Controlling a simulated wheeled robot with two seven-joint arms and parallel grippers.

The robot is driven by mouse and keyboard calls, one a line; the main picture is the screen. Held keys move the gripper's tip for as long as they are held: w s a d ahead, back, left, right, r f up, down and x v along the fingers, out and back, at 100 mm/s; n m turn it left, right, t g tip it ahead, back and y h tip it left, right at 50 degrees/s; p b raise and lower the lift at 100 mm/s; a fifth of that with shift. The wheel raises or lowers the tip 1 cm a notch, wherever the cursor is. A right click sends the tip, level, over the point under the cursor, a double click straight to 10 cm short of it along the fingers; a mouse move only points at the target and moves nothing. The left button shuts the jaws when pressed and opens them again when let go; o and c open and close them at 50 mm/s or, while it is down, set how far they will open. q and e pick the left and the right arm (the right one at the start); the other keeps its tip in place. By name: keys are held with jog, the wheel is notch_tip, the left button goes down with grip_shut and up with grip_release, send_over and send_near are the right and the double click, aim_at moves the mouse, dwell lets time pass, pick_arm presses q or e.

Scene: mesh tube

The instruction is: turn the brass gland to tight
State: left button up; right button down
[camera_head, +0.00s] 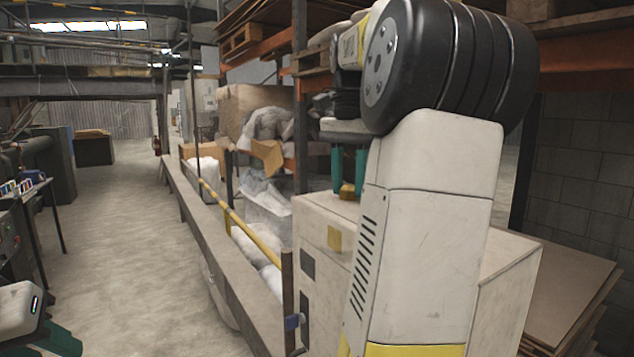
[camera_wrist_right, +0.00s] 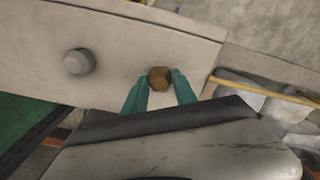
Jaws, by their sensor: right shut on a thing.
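The brass gland (camera_head: 347,190) is a small hexagonal fitting on top of the pale cabinet (camera_head: 318,207). In the right wrist view the gland (camera_wrist_right: 160,78) sits between my two teal fingertips. My right gripper (camera_head: 348,172) points down from above and is shut on the gland; its fingertips also show in the wrist view (camera_wrist_right: 159,92). My arm hides much of the cabinet behind it. My left gripper (camera_head: 60,342) shows only in part at the lower left corner, away from the gland, and its opening cannot be made out.
A round grey knob (camera_wrist_right: 78,62) stands on the same top face, to the left of the gland in the wrist view. A yellow rail (camera_head: 240,222) and a long beam (camera_head: 215,262) run beside the cabinet. Flat boards (camera_head: 570,300) are stacked at right. The aisle floor (camera_head: 125,240) is clear.

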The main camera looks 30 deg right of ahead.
aim_at(349, 185)
jog(key=m, duration=0.4)
jog(key=shift+m, duration=2.1)
jog(key=c, duration=1)
grip_release()
jog(key=shift+r, duration=0.1)
notch_tip(349, 185, up, 8)
jog(key=shift+f, duration=0.15)
